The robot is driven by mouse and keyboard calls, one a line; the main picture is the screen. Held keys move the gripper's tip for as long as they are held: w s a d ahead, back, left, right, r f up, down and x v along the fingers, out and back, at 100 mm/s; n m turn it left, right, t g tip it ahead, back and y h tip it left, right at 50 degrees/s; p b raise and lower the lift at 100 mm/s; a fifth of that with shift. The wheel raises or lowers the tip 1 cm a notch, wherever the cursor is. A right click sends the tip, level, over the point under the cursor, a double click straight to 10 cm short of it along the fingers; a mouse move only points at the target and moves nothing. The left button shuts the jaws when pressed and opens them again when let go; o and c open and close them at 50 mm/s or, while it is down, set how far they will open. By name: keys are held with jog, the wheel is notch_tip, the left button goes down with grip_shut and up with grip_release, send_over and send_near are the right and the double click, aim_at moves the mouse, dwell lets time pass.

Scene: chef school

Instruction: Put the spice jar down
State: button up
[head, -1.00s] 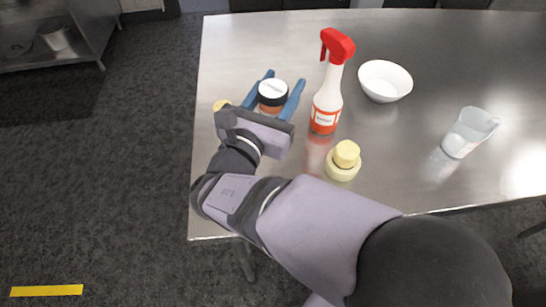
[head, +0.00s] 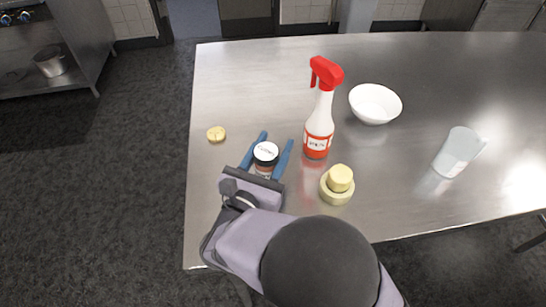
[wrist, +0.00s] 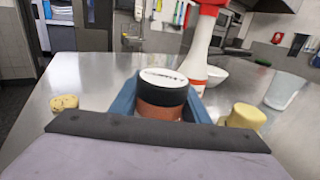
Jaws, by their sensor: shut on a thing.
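The spice jar (head: 265,156) has a black lid with a white label on top and a reddish-brown body. It is between the blue fingers of my gripper (head: 267,153), which is shut on it near the table's left front part. The jar looks upright in the wrist view (wrist: 162,100), with the fingers on both sides of it. Its lower part is hidden by my gripper, so I cannot tell whether its base touches the steel table (head: 225,85).
A spray bottle (head: 319,125) with a red head stands just right of my gripper. A small yellow piece (head: 216,134) lies left. A white bowl (head: 375,104) and a clear cup (head: 458,152) are farther right.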

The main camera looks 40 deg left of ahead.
jog(key=shift+f, duration=2.1)
jog(key=shift+f, duration=0.1)
jog(key=o, duration=1.1)
jog(key=shift+r+p, duration=0.2)
jog(key=shift+p, duration=0.1)
jog(key=b+v, duration=0.2)
jog(key=v, duration=1)
jog(key=shift+b, duration=0.35)
